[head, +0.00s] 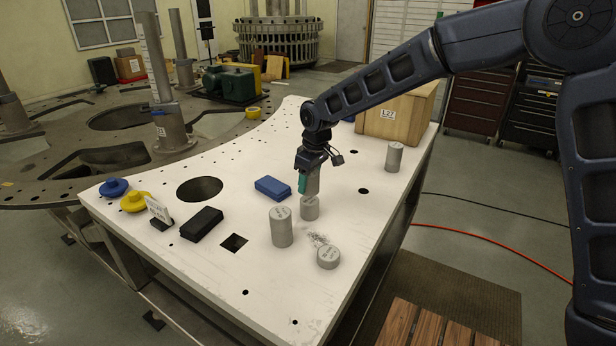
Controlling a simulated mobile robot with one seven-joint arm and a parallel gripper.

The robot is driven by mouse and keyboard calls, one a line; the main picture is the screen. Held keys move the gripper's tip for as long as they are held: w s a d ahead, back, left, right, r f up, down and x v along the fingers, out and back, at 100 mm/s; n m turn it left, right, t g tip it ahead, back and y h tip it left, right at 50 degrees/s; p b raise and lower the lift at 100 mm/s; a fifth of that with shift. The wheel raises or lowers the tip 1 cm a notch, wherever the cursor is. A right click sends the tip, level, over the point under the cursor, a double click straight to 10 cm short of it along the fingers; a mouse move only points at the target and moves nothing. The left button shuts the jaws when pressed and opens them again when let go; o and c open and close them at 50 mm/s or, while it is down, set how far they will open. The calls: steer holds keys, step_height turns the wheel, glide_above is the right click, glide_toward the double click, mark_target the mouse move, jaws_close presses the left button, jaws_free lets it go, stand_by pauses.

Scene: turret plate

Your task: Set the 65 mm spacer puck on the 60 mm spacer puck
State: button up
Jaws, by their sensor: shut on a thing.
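My gripper (308,186) points down over the middle of the white table, with a teal finger pad at its left. It is shut on a grey cylindrical puck (313,181), partly hidden by the finger. Directly below stands another grey puck (310,209), upright on the table. The held puck's lower end is at or just above its top; I cannot tell whether they touch. A taller grey puck (281,228) stands to the front left, a short one (328,258) to the front, and another (394,157) at the back right. The size marks are too small to read.
The white table (340,215) has round holes and a square hole. A blue block (272,188) lies left of the gripper, and a black block (202,225) farther left. A wooden crate (398,112) stands behind. Metal shavings (318,239) lie near the short puck.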

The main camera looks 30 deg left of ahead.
steer(key=shift+f, duration=1.35)
steer(key=shift+f, duration=0.1)
steer(key=o, duration=1.4)
steer(key=r, duration=0.3)
steer(key=d+r, duration=0.1)
steer(key=r, duration=0.6)
steer(key=shift+d+r, duration=0.35)
steer(key=shift+r, duration=0.05)
